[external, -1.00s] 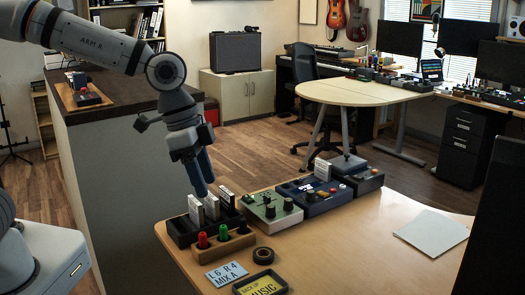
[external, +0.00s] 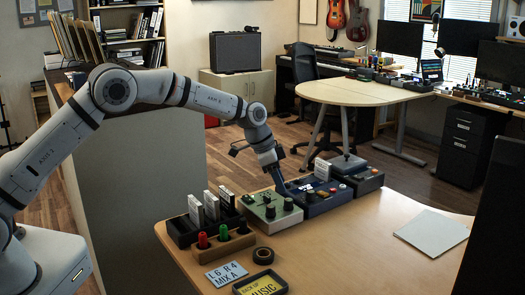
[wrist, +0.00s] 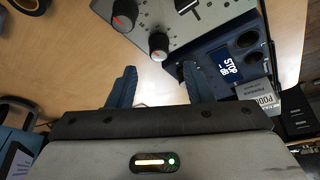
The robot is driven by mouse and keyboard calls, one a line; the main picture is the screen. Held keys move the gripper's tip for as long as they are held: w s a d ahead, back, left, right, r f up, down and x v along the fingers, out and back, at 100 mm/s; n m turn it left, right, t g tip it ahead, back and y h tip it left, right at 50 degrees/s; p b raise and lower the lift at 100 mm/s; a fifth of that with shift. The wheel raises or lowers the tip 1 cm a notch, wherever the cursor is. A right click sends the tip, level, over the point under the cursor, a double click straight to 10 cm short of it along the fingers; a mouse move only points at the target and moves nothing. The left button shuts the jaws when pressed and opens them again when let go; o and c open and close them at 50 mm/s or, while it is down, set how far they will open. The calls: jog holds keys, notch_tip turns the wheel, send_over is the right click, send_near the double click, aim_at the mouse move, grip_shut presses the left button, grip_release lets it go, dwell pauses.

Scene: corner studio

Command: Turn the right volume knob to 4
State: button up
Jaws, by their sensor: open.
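The mixer panel (external: 272,222) is a pale green box on the table with two dark round knobs on top. The right volume knob (external: 288,204) sits on the side near the blue device; I take it to be the nearer knob in the wrist view (wrist: 158,45), with a red pointer mark. The left knob (external: 270,211) also shows in the wrist view (wrist: 125,15). My gripper (external: 283,191) is above the panel's back right part. In the wrist view its two blue fingers (wrist: 157,78) are apart with nothing between them, just short of the right knob.
A dark blue device (external: 318,200) with a STOP screen adjoins the panel's right side. A wooden holder with coloured pegs (external: 222,243), a card rack (external: 182,234), a tape roll (external: 263,256) and a sign (external: 226,273) reading L6 R4 MIX A stand around.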

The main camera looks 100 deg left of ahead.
aim_at(288, 200)
jog(key=x, duration=0.5)
jog(key=shift+w+f, duration=0.1)
jog(key=shift+f, duration=0.3)
jog(key=shift+c, duration=0.4)
jog(key=c, duration=0.9)
